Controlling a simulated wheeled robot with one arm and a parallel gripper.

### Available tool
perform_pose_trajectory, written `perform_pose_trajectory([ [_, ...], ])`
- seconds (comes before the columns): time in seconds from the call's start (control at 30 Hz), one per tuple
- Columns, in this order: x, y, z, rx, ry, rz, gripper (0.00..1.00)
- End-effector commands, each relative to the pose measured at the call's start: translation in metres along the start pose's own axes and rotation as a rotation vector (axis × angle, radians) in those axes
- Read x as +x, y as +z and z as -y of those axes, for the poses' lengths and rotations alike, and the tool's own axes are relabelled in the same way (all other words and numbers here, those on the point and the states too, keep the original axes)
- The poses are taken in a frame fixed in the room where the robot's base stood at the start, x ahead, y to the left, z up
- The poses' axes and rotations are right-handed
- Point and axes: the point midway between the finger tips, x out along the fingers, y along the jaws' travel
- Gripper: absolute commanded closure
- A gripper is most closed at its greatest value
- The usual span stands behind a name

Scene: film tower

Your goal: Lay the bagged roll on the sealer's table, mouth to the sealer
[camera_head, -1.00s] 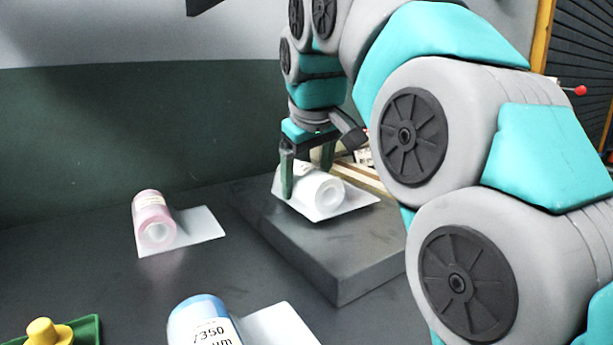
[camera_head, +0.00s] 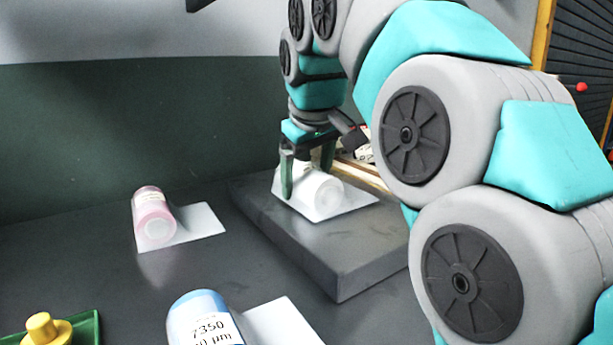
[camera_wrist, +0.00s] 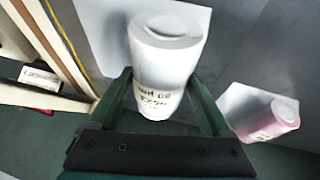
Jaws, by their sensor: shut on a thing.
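The bagged roll (camera_head: 322,190) is white, with its flat white bag part (camera_head: 345,202) spread out beside it. It is on or just above the grey raised table (camera_head: 340,255); I cannot tell if it touches. My gripper (camera_head: 304,175) is shut on this roll, one green finger on each side. In the wrist view the white roll (camera_wrist: 165,60) with a printed label lies between the fingers (camera_wrist: 160,100), and its flat bag part (camera_wrist: 105,30) shows beyond it. The sealer is partly hidden behind my arm; a wooden-coloured strip (camera_head: 362,172) shows behind the table.
A pink roll (camera_head: 153,215) with a white flap lies left of the raised table; the wrist view also shows it (camera_wrist: 272,122). A blue-topped roll (camera_head: 203,320) labelled 7350 lies in front. A green tray (camera_head: 88,330) with a yellow knob (camera_head: 42,328) is at the lower left.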

Motion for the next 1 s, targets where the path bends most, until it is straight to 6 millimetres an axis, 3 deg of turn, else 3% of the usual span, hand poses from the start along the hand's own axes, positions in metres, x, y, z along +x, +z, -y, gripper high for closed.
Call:
perform_pose_trajectory([
  [0.13,0.002,0.001,0.001,0.000,0.000,-0.001,1.00],
  [0.17,0.002,0.001,0.001,0.000,0.000,-0.001,0.16],
  [0.3,0.002,0.001,0.001,0.000,0.000,0.000,0.00],
  [0.73,-0.003,0.001,0.001,0.000,0.000,0.002,0.00],
  [1.0,-0.029,0.001,0.001,0.000,0.001,-0.001,0.00],
])
